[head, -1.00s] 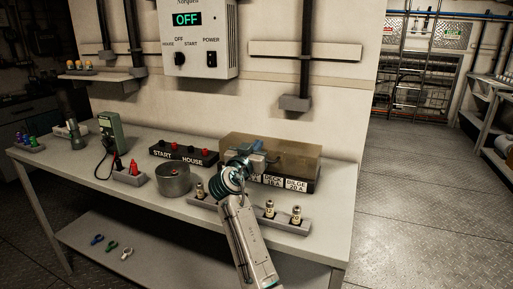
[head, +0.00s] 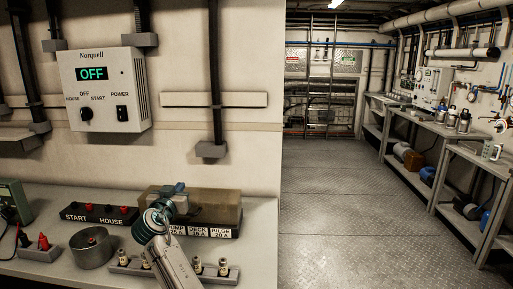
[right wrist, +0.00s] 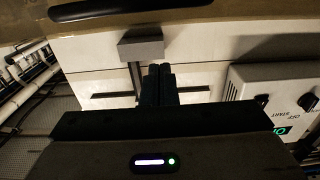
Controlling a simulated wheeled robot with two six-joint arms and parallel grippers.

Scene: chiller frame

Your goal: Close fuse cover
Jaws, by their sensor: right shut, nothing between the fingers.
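The fuse cover (head: 222,206) is a see-through amber-brown lid on the fuse box at the right end of the bench. In the head view it looks lowered over the box, behind the front labels (head: 194,232). My right gripper (head: 180,188) is shut and empty at the left part of the cover, hiding some of it. I cannot tell if it touches the cover. In the right wrist view its fingers (right wrist: 160,85) are together. A brownish surface with a dark slot crosses the top of that view; it may be the cover. My left gripper is out of view.
Loose fuses stand in a grey holder (head: 208,274) in front of the box. A round metal tin (head: 92,250) and the START/HOUSE block (head: 98,215) are to the left. A grey control box (head: 104,90) reads OFF on the wall. Open floor (head: 335,210) lies right of the bench.

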